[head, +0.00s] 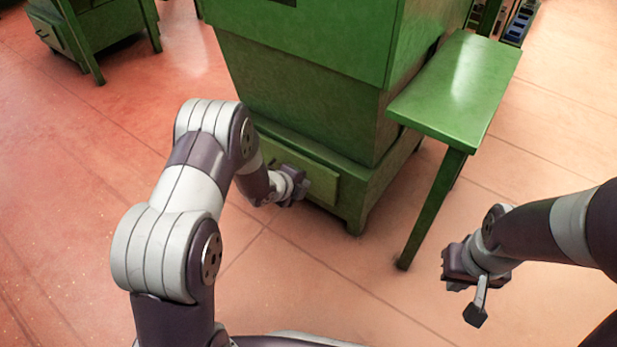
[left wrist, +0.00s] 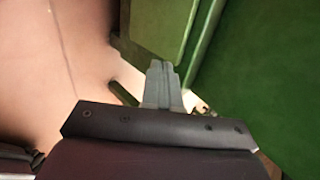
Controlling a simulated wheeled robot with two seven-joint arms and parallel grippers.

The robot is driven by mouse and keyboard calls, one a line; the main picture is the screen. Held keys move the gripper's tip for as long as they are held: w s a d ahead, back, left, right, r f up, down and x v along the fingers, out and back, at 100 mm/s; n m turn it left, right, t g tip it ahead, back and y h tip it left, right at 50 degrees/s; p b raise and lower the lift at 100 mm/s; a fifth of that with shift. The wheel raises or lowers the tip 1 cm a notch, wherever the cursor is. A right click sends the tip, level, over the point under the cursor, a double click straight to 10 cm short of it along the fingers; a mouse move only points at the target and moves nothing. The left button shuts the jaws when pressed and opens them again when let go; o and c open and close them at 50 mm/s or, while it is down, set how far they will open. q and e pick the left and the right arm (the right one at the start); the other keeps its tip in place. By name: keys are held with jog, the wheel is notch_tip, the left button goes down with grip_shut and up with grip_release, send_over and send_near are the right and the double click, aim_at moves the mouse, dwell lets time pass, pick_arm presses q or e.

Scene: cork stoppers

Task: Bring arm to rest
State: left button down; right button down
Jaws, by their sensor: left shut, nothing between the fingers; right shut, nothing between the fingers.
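My left arm comes up from the bottom left of the head view and bends over towards the green machine. My left gripper (head: 296,186) is in front of the machine's low drawer-like panel. In the left wrist view its fingers (left wrist: 163,85) are together with nothing between them. My right gripper (head: 477,303) hangs at the lower right of the head view, above the floor. It is shut and holds nothing. No cork stopper can be made out in either view.
The large green machine (head: 300,95) stands at the top centre, with a green side table (head: 460,85) at its right. Another green piece of furniture (head: 95,30) is at the top left. The tiled floor (head: 70,190) is clear at the left and front.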

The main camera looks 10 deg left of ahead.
pick_arm(q)
jog(key=p+v, duration=0.1)
jog(key=v, duration=0.2)
jog(key=shift+s+a+r, duration=0.15)
jog(key=shift+s+r, duration=0.05)
jog(key=shift+s, duration=0.15)
